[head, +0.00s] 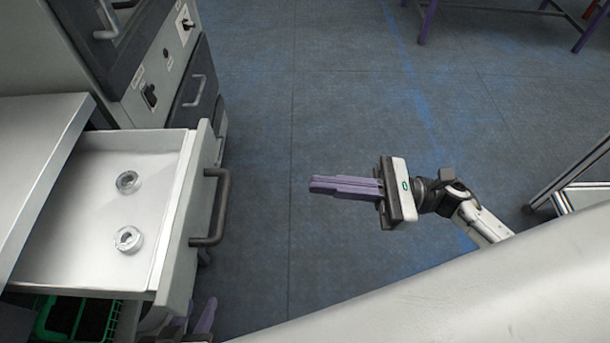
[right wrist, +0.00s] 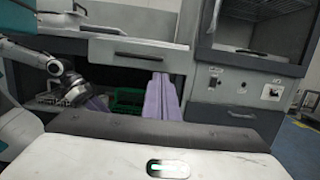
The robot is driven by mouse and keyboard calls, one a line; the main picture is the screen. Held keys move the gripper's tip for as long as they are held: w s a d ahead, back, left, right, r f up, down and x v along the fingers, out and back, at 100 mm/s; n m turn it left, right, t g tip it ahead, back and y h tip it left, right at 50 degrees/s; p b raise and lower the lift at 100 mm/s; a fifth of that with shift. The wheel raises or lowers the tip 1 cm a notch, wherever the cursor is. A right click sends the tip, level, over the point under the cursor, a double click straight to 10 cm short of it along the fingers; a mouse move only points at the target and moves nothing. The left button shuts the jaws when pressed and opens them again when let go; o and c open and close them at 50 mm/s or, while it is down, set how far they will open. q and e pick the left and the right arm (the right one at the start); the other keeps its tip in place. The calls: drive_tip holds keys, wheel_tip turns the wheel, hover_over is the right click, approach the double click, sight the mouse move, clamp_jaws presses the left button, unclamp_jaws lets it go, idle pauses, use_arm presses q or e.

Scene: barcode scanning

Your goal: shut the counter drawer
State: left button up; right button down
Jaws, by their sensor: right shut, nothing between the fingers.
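The counter drawer (head: 178,215) stands pulled out at the left in the head view. Its front carries a dark bar handle (head: 219,207). In the right wrist view the drawer front (right wrist: 110,48) is ahead, above my fingers. My right gripper (head: 313,186) is shut and empty, pointing left towards the handle, with a clear gap between them. Its purple fingers also show in the right wrist view (right wrist: 160,85). My left gripper (head: 200,320) is low at the bottom left, below the drawer and partly hidden by it. Whether its fingers are apart is unclear.
Two clear round glass pieces (head: 128,181) (head: 128,239) sit in the drawer. The counter top (head: 40,150) lies above it at the left. A green basket (head: 75,318) is underneath. A grey cabinet (head: 160,65) stands beyond the drawer. The floor between drawer and right gripper is clear.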

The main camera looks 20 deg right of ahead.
drive_tip(key=p+x, duration=0.2)
drive_tip(key=x, duration=1)
drive_tip(key=shift+a, duration=0.2)
drive_tip(key=shift+r, duration=0.1)
